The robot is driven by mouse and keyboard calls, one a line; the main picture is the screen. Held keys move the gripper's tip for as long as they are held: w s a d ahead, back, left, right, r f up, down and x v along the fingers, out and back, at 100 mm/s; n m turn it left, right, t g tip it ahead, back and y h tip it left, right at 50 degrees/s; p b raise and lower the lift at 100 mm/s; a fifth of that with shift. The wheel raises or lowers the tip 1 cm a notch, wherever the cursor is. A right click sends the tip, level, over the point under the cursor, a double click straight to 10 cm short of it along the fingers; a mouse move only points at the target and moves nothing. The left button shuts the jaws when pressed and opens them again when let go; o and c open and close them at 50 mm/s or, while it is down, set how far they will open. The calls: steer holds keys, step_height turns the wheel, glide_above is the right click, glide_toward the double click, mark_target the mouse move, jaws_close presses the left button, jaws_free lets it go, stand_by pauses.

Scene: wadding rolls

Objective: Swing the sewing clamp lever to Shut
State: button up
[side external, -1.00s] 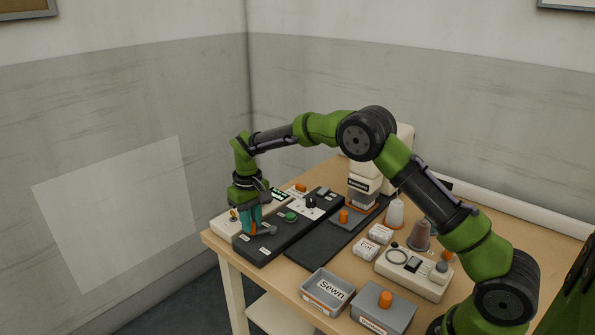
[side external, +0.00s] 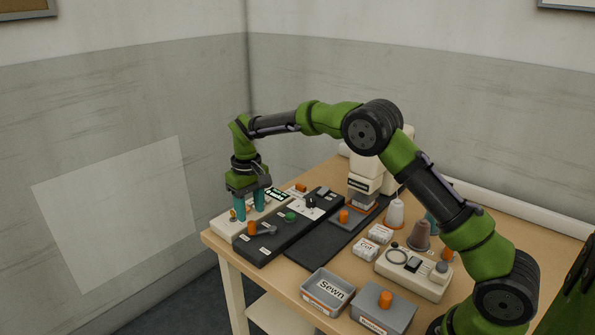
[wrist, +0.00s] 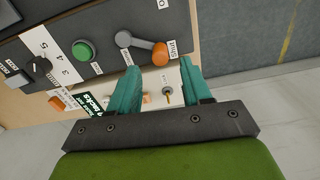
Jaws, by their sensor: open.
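The sewing clamp lever is a grey arm on a round pivot with an orange knob (wrist: 160,54) at its end, on the dark control panel (side external: 284,234). In the wrist view the knob lies right beside a white label (wrist: 174,49) that seems to read Shut. The knob also shows in the side view (side external: 251,228). My gripper (side external: 249,206) is open and empty, fingers pointing down, beyond the lever over the cream box. In the wrist view my gripper (wrist: 159,68) has its teal fingers apart, one on each side below the knob, not touching it.
The panel also carries a green button (wrist: 83,50) and a black dial (wrist: 38,70). A cream box (side external: 226,226) with a small brass toggle (wrist: 167,92) sits beside it. A Sewn tray (side external: 327,291), a grey lidded box (side external: 383,308) and thread cones (side external: 394,213) stand to the right.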

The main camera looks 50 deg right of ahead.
mark_target(252, 222)
step_height(252, 222, up, 13)
steer(key=shift+d, duration=0.1)
stand_by(0.4)
steer(key=s+a+r+m+t+y, duration=0.1)
steer(key=s+t, duration=0.6)
steer(key=s, duration=2.4)
steer(key=shift+a+r+m+y, duration=0.15)
steer(key=shift+r+m+y, duration=0.35)
steer(key=shift+m, duration=0.6)
